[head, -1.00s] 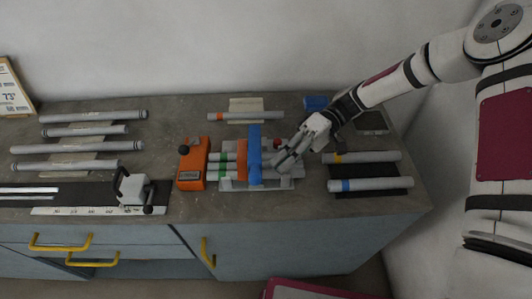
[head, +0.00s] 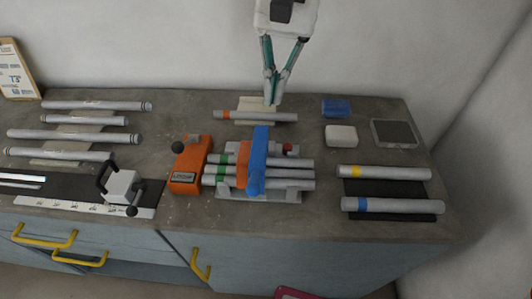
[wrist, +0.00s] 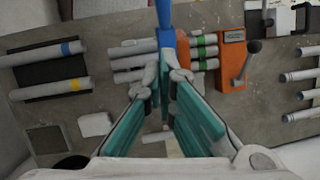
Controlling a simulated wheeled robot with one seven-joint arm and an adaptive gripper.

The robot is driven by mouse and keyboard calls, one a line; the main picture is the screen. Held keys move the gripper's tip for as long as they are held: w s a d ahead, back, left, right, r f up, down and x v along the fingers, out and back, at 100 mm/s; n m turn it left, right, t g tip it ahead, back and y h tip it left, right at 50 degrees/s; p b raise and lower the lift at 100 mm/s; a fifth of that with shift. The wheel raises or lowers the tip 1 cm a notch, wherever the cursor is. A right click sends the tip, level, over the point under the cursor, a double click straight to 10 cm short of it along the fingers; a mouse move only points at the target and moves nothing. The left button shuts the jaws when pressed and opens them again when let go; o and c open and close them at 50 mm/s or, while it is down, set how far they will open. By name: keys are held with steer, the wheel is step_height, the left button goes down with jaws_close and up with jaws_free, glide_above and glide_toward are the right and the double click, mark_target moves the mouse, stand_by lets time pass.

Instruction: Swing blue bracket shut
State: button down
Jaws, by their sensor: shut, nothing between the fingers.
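An orange tool (head: 187,165) stands left of the jig. A tube with an orange band (head: 260,116) lies behind it. A white block (head: 341,136), a blue block (head: 336,108) and two tubes on a black mat (head: 415,215) are to the right. Several tubes lie at the left.

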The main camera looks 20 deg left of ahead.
glide_toward(262, 173)
step_height(262, 173, down, 3)
steer(key=s+f, duration=0.1)
steer(key=s+f+p, duration=0.1)
steer(key=shift+s+a, duration=0.15)
steer(key=shift+s, duration=0.2)
steer(key=shift+s+f+p, duration=0.25)
steer(key=shift+s+p, duration=0.1)
steer(key=shift+s+d+f+p, duration=0.25)
steer(key=shift+s+f+p, duration=0.35)
steer(key=shift+s+f, duration=0.45)
steer(key=shift+w, duration=0.15)
